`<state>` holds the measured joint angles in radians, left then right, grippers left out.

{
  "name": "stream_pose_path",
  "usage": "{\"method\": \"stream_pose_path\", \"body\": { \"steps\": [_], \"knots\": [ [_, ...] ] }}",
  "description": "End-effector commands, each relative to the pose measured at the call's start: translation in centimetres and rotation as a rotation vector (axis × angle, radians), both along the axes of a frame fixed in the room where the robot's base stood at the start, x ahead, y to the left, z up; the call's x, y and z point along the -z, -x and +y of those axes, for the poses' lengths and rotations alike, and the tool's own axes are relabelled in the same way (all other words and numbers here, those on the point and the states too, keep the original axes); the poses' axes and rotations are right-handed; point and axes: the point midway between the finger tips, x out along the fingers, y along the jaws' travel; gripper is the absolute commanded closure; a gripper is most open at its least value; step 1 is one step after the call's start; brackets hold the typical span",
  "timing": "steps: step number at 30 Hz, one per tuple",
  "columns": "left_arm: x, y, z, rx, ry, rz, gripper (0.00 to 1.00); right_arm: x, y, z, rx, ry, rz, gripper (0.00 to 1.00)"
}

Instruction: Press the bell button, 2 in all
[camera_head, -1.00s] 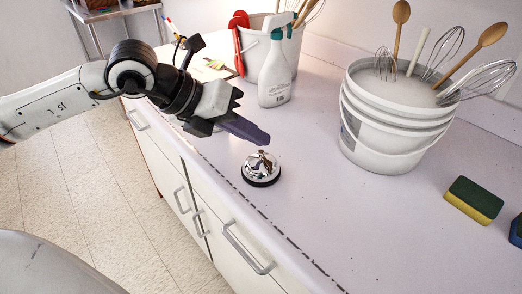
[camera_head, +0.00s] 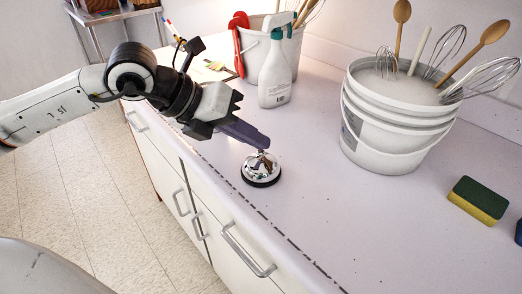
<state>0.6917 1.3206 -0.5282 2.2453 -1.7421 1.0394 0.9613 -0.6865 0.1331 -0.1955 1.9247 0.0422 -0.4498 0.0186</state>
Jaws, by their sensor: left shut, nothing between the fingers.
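A silver call bell (camera_head: 261,170) with a dark base stands on the light counter in the middle of the head view. Its button on top is largely hidden by my fingertips. My left gripper (camera_head: 264,145) comes in from the left and is shut, with nothing held. Its fingertips are right at the top of the bell, over the button. I cannot tell whether they touch it or how far it is pushed in. My right gripper is not in view.
A white spray bottle (camera_head: 276,75) and a bucket with red-handled tools (camera_head: 254,52) stand behind the bell. A white bucket (camera_head: 395,125) of whisks and spoons stands to the right, with a green and yellow sponge (camera_head: 478,200) nearby. The counter around the bell is clear.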

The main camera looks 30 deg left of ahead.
Motion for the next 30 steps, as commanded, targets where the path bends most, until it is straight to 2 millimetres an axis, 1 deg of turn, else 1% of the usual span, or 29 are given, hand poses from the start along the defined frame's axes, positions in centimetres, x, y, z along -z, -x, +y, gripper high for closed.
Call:
{"method": "stream_pose_path", "body": {
  "steps": [22, 30],
  "knots": [
    [0.81, 0.01, -0.01, 0.001, 0.000, 0.001, 1.00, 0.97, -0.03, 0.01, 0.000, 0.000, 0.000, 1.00],
    [0.76, 0.02, 0.00, 0.001, 0.000, 0.001, 1.00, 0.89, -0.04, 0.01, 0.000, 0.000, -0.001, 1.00]
  ]
}}
